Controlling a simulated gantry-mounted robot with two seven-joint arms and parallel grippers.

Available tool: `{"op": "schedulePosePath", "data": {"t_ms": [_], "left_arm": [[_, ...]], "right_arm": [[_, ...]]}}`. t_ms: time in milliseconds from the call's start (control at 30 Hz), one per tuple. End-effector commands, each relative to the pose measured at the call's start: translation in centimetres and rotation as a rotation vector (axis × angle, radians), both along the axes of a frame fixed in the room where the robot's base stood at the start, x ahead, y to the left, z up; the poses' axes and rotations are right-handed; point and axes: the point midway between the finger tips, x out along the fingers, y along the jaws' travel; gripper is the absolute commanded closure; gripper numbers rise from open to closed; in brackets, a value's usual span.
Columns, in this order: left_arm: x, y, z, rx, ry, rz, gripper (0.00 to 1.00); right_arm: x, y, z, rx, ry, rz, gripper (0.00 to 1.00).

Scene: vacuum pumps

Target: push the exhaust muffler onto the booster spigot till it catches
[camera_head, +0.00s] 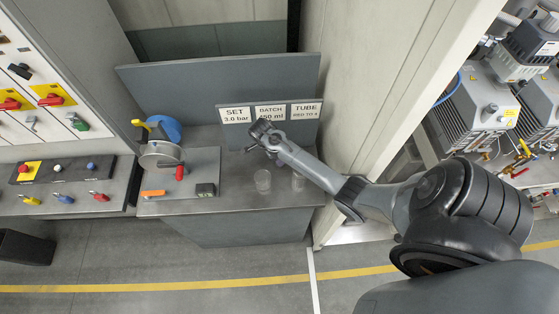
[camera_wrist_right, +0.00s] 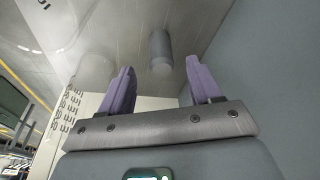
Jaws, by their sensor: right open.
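My right gripper (camera_head: 262,132) hangs over the grey bench in the head view, in front of the sign panel. In the right wrist view its two purple fingers (camera_wrist_right: 160,65) are apart, with nothing held between them. A small grey cylinder (camera_wrist_right: 161,52) shows beyond the gap between the fingertips, apart from them. I cannot tell whether it is the exhaust muffler. I cannot make out the cylinder in the head view. I cannot pick out the booster spigot in either view. My left gripper is in neither view.
Two clear cups (camera_head: 263,181) (camera_head: 298,182) stand on the bench. Left of them is a plate (camera_head: 205,162) with a round metal vessel (camera_head: 160,154) and a red-handled part. Control panels line the left. Several pumps (camera_head: 480,112) stand beyond a pale partition (camera_head: 385,90) at right.

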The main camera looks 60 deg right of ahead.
Motion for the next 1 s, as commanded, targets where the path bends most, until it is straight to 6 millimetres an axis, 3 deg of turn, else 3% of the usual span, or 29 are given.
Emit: {"op": "schedulePosePath", "data": {"t_ms": [167, 533, 867, 1000], "left_arm": [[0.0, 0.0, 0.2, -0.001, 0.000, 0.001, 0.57], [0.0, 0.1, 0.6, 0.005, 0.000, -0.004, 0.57], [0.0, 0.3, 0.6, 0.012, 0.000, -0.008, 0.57], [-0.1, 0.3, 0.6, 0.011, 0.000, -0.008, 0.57]], "right_arm": [[-0.2, -0.3, -0.7, 0.000, 0.000, -0.001, 0.37], [-1.0, -1.7, -4.7, -0.001, 0.001, 0.001, 0.37], [-1.1, -1.7, -5.2, 0.000, -0.001, 0.001, 0.37], [-1.1, -1.7, -5.2, 0.000, -0.001, 0.001, 0.58]]}}
